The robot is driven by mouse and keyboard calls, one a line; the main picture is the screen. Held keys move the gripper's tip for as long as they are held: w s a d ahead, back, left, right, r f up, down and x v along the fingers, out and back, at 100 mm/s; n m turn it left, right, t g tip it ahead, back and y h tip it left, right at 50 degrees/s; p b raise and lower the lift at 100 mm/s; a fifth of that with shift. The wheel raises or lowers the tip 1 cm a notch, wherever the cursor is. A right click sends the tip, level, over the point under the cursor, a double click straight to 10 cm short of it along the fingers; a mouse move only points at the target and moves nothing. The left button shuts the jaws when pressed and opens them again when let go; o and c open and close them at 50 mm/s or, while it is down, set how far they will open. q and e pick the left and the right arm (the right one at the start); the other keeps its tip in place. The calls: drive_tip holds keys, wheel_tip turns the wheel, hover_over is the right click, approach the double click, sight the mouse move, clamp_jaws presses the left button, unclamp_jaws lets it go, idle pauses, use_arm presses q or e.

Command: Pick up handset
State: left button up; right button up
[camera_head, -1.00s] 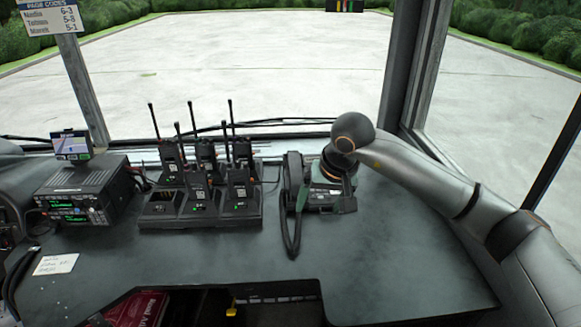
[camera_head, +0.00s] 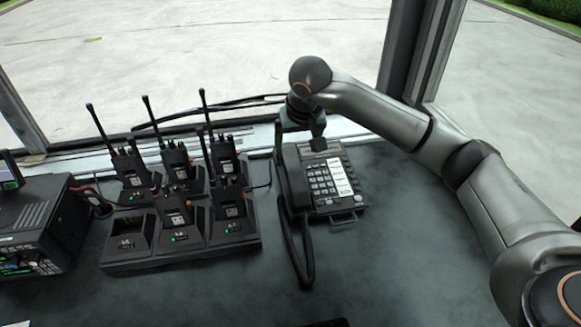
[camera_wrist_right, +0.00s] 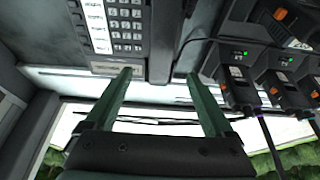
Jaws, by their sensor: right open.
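The black handset (camera_head: 293,180) rests on the left side of the desk phone (camera_head: 347,183), with its coiled cord looping toward the front. My right gripper (camera_head: 300,153) is open at the phone's far end by the window. One finger shows just left of the handset's far end and the other to its right, over the phone's top edge. In the right wrist view, the handset (camera_wrist_right: 162,42) lies beyond and between the two open green fingers (camera_wrist_right: 160,75). I cannot tell whether either finger touches it. My left gripper is not in view.
A charger rack (camera_head: 125,266) with several upright radios (camera_head: 176,212) stands left of the phone, antennas sticking up. A radio unit (camera_head: 40,225) sits at the far left. The window sill (camera_head: 75,155) runs behind. The counter (camera_head: 400,255) right of the phone is clear.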

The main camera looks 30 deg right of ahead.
sight(293, 163)
drive_tip(key=x, duration=0.9)
drive_tip(key=shift+s+a+f, duration=0.15)
drive_tip(key=shift+f, duration=0.2)
clamp_jaws()
